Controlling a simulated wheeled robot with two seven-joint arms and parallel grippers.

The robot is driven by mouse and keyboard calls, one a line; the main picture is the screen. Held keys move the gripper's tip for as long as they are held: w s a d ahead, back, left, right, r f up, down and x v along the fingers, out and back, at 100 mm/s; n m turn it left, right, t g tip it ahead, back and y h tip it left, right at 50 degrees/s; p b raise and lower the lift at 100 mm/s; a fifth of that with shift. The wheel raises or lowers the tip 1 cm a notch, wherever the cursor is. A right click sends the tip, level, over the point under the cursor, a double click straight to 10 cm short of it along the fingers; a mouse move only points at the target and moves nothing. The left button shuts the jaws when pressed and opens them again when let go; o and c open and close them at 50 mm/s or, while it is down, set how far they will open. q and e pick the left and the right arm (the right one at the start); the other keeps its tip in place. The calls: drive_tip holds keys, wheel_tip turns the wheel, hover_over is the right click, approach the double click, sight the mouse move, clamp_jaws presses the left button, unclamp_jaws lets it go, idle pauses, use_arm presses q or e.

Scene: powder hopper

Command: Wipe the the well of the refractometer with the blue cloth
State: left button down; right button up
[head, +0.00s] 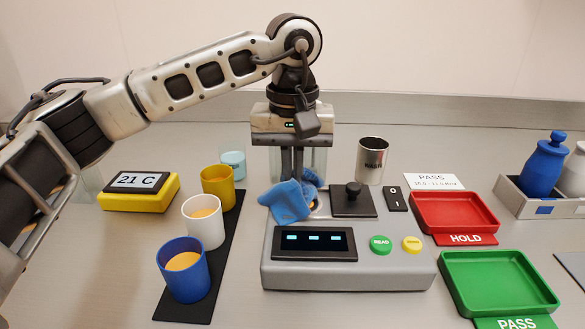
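The refractometer (290,270) is a grey box in the middle of the bench, with a dark display, a green and a yellow button, and a black lid with a knob (353,199). My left gripper (294,178) points down over its back left part, fingers close together on the blue cloth (287,201). The cloth hangs bunched at the well (314,206), of which a small orange-tinted edge shows at the cloth's right. The cloth hides most of the well; I cannot tell whether it presses inside. My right gripper is not in view.
Yellow, white and blue cups (184,270) stand on a black strip at the left, near a yellow thermometer (139,192). A metal waste cup (372,160) stands behind.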

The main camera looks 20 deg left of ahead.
use_arm(q)
drive_tip(key=c, duration=0.6)
unclamp_jaws()
drive_tip(key=shift+f+b, duration=0.9)
drive_tip(key=shift+f, duration=0.3)
drive_tip(key=shift+r, duration=0.2)
drive_tip(key=c, duration=0.3)
clamp_jaws()
